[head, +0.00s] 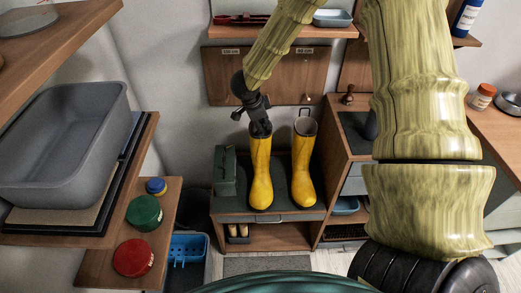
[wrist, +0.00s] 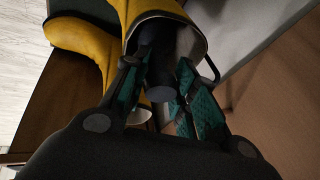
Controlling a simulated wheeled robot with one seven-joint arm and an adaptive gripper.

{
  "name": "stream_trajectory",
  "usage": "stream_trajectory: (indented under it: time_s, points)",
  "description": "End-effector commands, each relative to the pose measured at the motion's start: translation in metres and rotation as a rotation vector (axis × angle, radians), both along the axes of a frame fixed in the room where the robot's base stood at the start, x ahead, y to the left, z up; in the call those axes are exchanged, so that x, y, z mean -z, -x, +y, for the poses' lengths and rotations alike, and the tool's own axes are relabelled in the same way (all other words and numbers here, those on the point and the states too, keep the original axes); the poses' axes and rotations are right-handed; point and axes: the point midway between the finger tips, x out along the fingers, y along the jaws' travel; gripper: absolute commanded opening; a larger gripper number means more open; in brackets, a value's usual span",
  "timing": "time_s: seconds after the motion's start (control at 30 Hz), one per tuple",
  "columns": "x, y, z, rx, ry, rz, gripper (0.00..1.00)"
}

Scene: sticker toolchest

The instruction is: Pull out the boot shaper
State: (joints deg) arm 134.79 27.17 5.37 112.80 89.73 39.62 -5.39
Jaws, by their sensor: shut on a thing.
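Two yellow rubber boots stand upright side by side on a dark-topped bench. My gripper (head: 258,108) points down into the top of the left boot (head: 261,175); the right boot (head: 302,170) stands apart from it. In the wrist view the opening of the gripped-side boot (wrist: 160,12) faces me, and the other boot (wrist: 80,38) lies beyond it. My gripper (wrist: 160,92) is shut on the boot shaper (wrist: 161,94), a dark shaft with a round end, between the teal-padded fingers. The shaper's lower part is hidden inside the boot.
A green box (head: 225,171) stands just left of the boots on the bench (head: 232,214). A wooden cabinet (head: 340,165) is close on the right. A shelf (head: 285,32) hangs above. A grey tub (head: 62,140) is at left.

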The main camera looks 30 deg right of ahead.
Motion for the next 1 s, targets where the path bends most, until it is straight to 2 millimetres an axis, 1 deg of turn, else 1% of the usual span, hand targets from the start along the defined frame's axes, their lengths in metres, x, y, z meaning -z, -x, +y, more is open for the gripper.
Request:
stream_trajectory:
  time_s: [0.03, 1.0]
  points:
    - [-0.007, -0.001, 0.0, 0.0, 0.001, -0.002, 0.11]
    - [-0.061, -0.001, 0.0, -0.001, 0.001, -0.002, 0.11]
